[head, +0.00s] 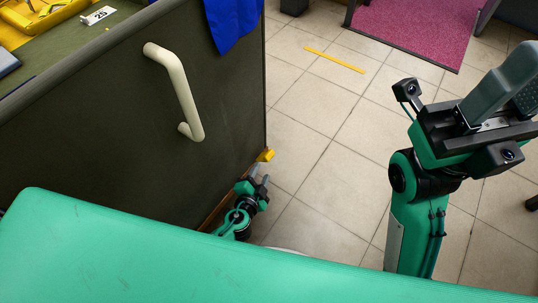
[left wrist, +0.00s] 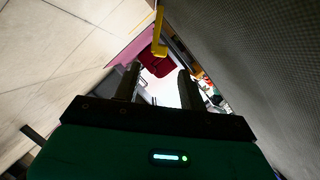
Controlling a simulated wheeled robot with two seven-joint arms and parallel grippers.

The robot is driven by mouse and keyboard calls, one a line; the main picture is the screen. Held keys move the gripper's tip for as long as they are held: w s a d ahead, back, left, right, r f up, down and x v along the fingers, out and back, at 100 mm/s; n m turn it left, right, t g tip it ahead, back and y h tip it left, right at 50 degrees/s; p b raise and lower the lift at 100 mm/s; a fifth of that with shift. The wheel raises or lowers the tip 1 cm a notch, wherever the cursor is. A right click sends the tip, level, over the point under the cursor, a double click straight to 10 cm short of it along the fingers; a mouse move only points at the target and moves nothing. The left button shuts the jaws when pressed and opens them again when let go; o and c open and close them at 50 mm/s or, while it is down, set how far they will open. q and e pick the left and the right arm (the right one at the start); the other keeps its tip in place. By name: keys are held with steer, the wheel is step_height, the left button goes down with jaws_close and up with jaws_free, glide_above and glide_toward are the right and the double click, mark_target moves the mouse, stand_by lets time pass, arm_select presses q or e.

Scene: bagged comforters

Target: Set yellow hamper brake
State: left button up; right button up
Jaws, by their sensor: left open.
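A small yellow lever (head: 265,156) sticks out low at the right corner of a large dark-walled hamper (head: 120,120). My left gripper (head: 260,179) is low on the floor side of that wall, just below the lever in the head view. In the left wrist view the yellow lever (left wrist: 159,38) lies beyond the fingertips, and the open, empty fingers (left wrist: 157,76) are apart from it. The hamper's wall (left wrist: 255,70) runs along the right there. My right gripper (head: 512,82) is raised at the right; its finger gap is not clear.
A white handle (head: 179,90) juts from the hamper's wall, and a blue cloth (head: 232,22) hangs over its top edge. Tiled floor (head: 325,170) is open to the right, with a yellow strip (head: 334,60) and a pink mat (head: 415,30) farther back.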

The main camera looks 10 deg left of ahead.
mark_target(267, 160)
arm_select(q)
steer(key=b+x, duration=0.1)
steer(key=x, duration=0.9)
steer(key=shift+s, duration=0.1)
steer(key=shift+c, duration=0.2)
steer(key=shift+a, duration=0.1)
jaws_close()
